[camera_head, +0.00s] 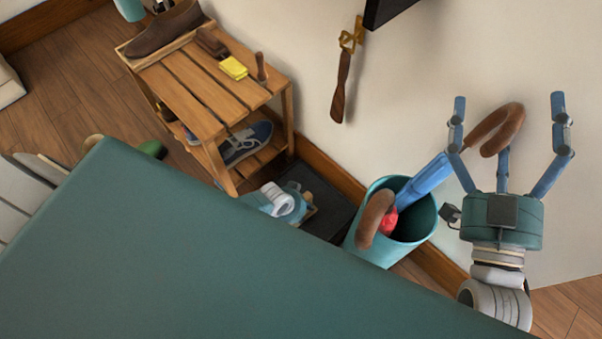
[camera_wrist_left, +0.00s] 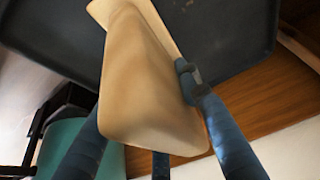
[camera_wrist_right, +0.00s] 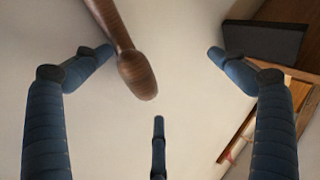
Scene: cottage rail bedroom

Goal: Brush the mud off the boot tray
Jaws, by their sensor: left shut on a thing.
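The dark boot tray (camera_head: 332,214) lies on the floor beside the wooden rack, partly cut off by a teal surface in front. It also fills the top of the left wrist view (camera_wrist_left: 242,45). My left gripper (camera_head: 290,205) is low over the tray, mostly hidden in the head view. In the left wrist view it is shut on a pale wooden brush (camera_wrist_left: 145,90). The bristles and any contact with the tray are hidden. I cannot make out mud. My right gripper (camera_head: 507,125) is open and empty, raised before the wall at the right.
A teal bin (camera_head: 415,222) holds umbrellas; a blue one's brown hooked handle (camera_head: 500,125) appears near my right fingers. A brown shoehorn (camera_head: 342,88) hangs on the wall.

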